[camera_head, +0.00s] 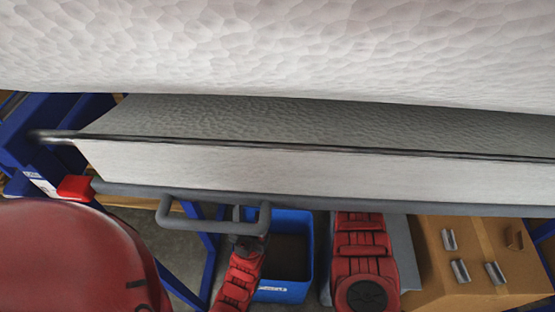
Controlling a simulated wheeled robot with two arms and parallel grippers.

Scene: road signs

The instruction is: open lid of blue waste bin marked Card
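A blue box-shaped container (308,255) shows low in the middle of the head view, partly hidden by a red arm link of mine and the shelf edge above it. Its top looks open onto a dark inside, and I see no lid on it. Small white lettering on its front is too small to read, so I cannot tell whether it is the bin marked Card. Red links of my arms reach up from the bottom edge on either side of it. Neither gripper shows.
A large pale textured surface (280,45) fills the top. A grey-topped, white-sided slab (300,170) spans the view below it. A grey loop handle (215,226) juts out beneath. A cardboard box (470,235) with grey clips stands at right. Blue frame posts (55,115) stand at left.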

